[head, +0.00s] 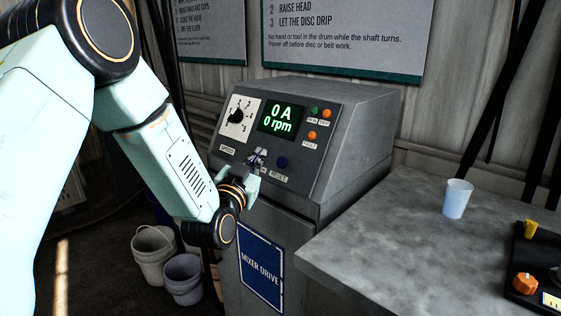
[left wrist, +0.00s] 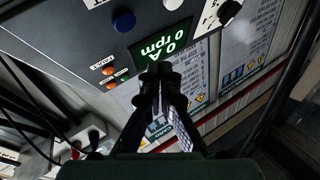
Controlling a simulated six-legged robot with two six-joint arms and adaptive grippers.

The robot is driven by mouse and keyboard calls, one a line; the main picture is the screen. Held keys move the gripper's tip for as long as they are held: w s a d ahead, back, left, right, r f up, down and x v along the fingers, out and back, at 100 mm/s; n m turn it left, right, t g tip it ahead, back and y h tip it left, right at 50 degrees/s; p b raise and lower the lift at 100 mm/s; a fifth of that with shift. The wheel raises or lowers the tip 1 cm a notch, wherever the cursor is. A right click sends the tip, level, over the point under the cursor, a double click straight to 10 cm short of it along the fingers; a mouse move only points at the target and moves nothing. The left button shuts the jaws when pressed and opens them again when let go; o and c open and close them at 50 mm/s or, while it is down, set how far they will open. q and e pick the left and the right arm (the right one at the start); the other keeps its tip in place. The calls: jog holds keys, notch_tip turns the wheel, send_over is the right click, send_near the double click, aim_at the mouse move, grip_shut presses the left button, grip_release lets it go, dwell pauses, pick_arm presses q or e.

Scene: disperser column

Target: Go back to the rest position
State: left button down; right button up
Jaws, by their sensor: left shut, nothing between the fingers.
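My left gripper (head: 257,160) is shut and empty in front of the control panel of the grey mixer drive cabinet (head: 350,140). Its closed fingertips also show in the left wrist view (left wrist: 160,72), pointing toward the panel, just below the display in the head view. The display (head: 281,118) reads 0 A and 0 rpm. The speed dial (head: 237,116) is left of it and the blue reset button (head: 281,162) is to the right of the gripper. I cannot tell whether the fingers touch the panel. My right gripper is not in view.
A grey bench (head: 400,230) stands at the right with a pale cup (head: 457,198) and a black unit with an orange knob (head: 525,283). Two buckets, one pale (head: 153,257) and one grey (head: 183,279), stand on the floor below my left arm.

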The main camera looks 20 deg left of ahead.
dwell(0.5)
pick_arm(q)
jog(key=s+d+f+n+g+h, duration=0.15)
jog(key=s+f+g, duration=0.3)
jog(key=f, duration=0.45)
jog(key=s+d+f+g, duration=0.3)
jog(key=s+f, duration=0.3)
jog(key=f, duration=0.3)
jog(key=s+d+f+n+g+h, duration=0.1)
jog(key=s+d+f+g, duration=0.1)
jog(key=s+f+g, duration=0.65)
jog(key=s+f, duration=0.2)
jog(key=s, duration=0.4)
jog(key=s+d+f+g, duration=0.1)
jog(key=s+f, duration=0.4)
jog(key=s, duration=0.4)
jog(key=s+f+g, duration=0.2)
jog(key=s+f, duration=0.3)
jog(key=s, duration=0.4)
jog(key=shift+d+g, duration=0.3)
jog(key=shift+d, duration=0.1)
jog(key=shift+s+f+y, duration=0.1)
jog(key=shift+s+y, duration=0.05)
jog(key=shift+y, duration=0.1)
